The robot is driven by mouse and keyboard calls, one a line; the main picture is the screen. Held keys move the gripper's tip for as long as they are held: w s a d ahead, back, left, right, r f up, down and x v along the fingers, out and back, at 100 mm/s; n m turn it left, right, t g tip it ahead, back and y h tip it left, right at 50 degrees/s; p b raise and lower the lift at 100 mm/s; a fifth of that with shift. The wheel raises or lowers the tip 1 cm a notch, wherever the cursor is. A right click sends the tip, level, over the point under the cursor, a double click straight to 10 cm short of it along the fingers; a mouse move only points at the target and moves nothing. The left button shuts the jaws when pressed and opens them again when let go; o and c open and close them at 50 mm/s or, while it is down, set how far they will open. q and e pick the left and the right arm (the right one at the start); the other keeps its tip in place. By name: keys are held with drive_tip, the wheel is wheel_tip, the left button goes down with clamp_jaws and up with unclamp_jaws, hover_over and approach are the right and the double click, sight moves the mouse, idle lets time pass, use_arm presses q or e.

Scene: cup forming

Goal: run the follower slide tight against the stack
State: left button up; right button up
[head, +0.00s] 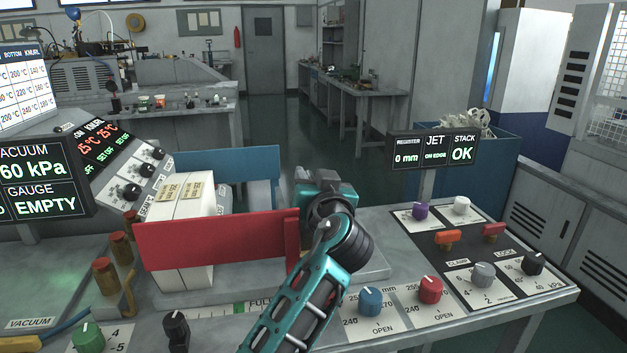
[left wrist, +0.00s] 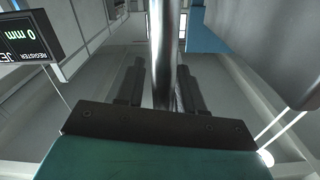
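A white stack (head: 180,207) of blanks with tan labels on top stands between a red plate (head: 220,240) in front and a blue plate (head: 250,164) behind. I cannot tell which part is the follower slide; much of the space between the plates is hidden. My left gripper (head: 318,183) is beyond the red plate's right end, pointing away, its fingers hidden by the wrist. In the left wrist view, its two dark fingers (left wrist: 163,80) stand apart on either side of a steel rod (left wrist: 166,30), with a gap at the left finger. My right gripper is not in view.
Right of my arm is a panel with blue (head: 370,301) and red (head: 430,291) knobs. A display (head: 433,149) reads register 0 mm, jet on edge, stack OK. A gauge display (head: 40,180) reads empty.

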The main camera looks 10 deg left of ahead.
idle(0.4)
use_arm(q)
wheel_tip(320, 180, up, 20)
drive_tip(key=p, duration=0.1)
idle(0.3)
